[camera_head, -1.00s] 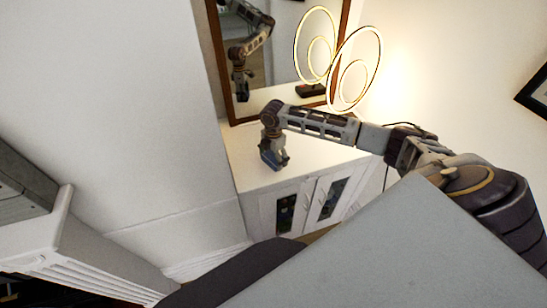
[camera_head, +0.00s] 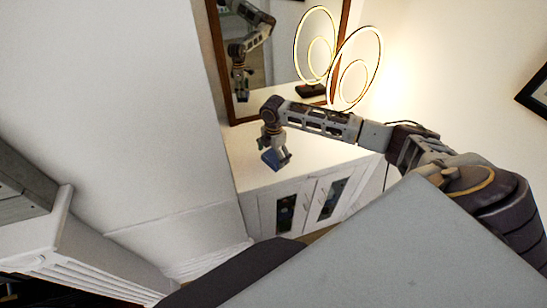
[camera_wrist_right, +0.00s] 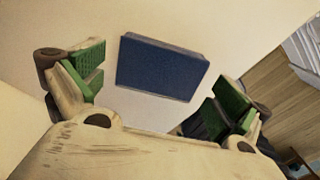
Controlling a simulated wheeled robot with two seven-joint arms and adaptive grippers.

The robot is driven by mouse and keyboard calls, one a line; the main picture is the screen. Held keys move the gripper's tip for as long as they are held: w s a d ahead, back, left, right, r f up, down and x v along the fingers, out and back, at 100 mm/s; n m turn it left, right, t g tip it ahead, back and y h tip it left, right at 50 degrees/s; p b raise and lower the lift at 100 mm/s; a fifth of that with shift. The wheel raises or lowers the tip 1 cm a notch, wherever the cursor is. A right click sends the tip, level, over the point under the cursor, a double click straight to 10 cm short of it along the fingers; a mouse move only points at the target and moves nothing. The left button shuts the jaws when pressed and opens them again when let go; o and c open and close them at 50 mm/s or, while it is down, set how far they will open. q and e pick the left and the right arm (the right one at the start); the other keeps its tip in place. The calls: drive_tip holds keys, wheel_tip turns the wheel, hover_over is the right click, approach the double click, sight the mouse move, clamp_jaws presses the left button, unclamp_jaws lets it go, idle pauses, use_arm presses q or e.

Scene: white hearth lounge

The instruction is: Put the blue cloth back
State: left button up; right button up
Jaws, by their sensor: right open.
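The blue cloth (camera_wrist_right: 160,68) is a flat, folded dark-blue rectangle in the right wrist view. It appears to lie on the pale cabinet top. My right gripper (camera_wrist_right: 162,78) is open, with one green-padded finger on each side of the cloth and a visible gap to both. In the head view my right gripper (camera_head: 278,161) points down over the white cabinet (camera_head: 240,160) near its front edge, and the blue cloth (camera_head: 271,159) shows at its fingers. My left gripper is not in view.
A lit double-ring lamp (camera_head: 353,72) stands on the cabinet behind my right forearm. A wood-framed mirror (camera_head: 285,70) behind the cabinet reflects my arm. The cabinet top left of the lamp looks clear. A white fireplace surround (camera_head: 85,255) is at the lower left.

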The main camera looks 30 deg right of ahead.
sight(274, 158)
wheel_tip(274, 158, up, 10)
drive_tip(key=shift+r, duration=0.25)
idle(0.3)
drive_tip(key=shift+s+f, duration=0.1)
drive_tip(key=shift+s, duration=0.05)
idle(0.7)
